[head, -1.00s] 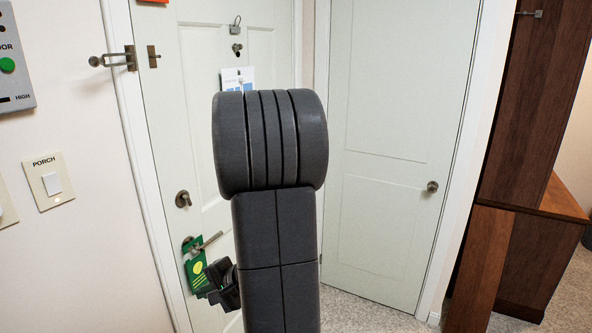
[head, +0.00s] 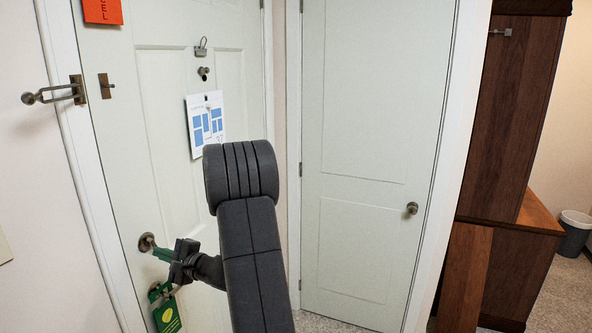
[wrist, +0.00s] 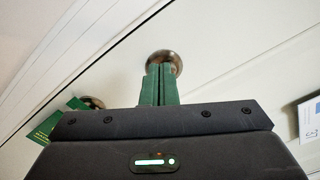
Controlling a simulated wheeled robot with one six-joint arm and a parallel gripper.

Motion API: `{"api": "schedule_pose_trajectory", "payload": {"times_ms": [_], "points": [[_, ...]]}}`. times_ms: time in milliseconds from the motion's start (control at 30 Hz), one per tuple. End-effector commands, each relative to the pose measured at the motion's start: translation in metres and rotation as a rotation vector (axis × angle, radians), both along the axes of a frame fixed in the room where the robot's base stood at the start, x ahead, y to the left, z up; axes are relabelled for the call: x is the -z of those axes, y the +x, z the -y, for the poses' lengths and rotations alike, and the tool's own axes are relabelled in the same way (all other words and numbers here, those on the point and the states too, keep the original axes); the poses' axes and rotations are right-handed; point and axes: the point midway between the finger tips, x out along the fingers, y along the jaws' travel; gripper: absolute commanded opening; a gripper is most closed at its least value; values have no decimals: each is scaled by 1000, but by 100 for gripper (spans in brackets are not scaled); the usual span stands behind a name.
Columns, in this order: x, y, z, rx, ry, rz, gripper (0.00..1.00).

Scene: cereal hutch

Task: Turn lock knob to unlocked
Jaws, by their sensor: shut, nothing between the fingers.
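The lock knob (head: 147,241) is a round, bronze-coloured fitting on the pale door, above the lever handle. My gripper (head: 162,253) has green fingers, and their tips are right at the knob, overlapping its lower right side in the head view. In the wrist view the fingers (wrist: 159,72) lie side by side, shut and empty, with the knob (wrist: 166,60) just beyond their tips. Their tips hide part of the knob, so I cannot tell whether they touch it or which way its thumb piece is turned.
A green hanger tag (head: 167,317) hangs on the lever handle just below my gripper. A swing-bar latch (head: 78,88) is higher on the frame. A paper calendar (head: 205,122) hangs on the door. A second door (head: 365,150) stands closed to the right.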

Motion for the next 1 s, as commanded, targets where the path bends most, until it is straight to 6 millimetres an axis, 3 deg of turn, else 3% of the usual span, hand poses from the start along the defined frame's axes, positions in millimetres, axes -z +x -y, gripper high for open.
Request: {"api": "schedule_pose_trajectory", "payload": {"times_ms": [200, 400, 1000], "points": [[4, 10, -27, -3, 0, 3, 0], [2, 16, -40, 0, -2, 2, 0], [1, 18, -42, 0, -2, 0, 0]]}}
